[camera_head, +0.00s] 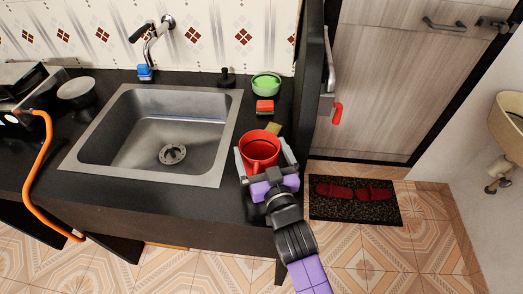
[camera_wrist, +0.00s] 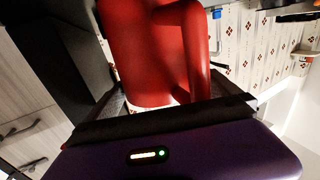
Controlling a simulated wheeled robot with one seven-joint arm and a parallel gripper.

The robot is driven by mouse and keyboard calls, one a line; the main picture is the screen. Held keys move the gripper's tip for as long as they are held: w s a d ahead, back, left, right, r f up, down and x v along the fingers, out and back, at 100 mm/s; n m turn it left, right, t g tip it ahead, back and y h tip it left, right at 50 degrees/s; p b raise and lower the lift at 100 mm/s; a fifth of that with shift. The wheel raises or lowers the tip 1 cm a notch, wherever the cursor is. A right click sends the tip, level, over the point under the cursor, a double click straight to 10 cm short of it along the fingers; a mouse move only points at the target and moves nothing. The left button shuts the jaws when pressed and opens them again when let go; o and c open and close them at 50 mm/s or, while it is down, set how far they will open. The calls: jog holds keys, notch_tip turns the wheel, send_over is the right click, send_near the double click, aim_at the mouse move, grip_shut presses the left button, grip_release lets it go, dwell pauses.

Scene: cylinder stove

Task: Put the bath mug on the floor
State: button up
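The red bath mug (camera_head: 260,147) stands on the black counter, just right of the sink. My gripper (camera_head: 266,160) reaches it from the front, with one finger on each side of the mug. The fingers are spread wide, and a small gap shows beside the mug at the right. In the wrist view, the mug (camera_wrist: 145,55) fills the space between the fingers, with its handle (camera_wrist: 194,50) toward the palm. The tiled floor (camera_head: 350,255) is in view below and to the right of the counter.
The steel sink (camera_head: 112,162) is left of the mug. A dark panel (camera_head: 309,90) rises at the counter's right end. A doormat with red slippers (camera_head: 355,212) lies by the door.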

jog(key=shift+s+d, duration=0.1)
jog(key=shift+s, duration=0.15)
jog(key=b+v, duration=0.1)
jog(key=v, duration=1)
jog(key=shift+s+b, duration=0.2)
jog(key=shift+b, duration=0.15)
jog(key=shift+r, duration=0.1)
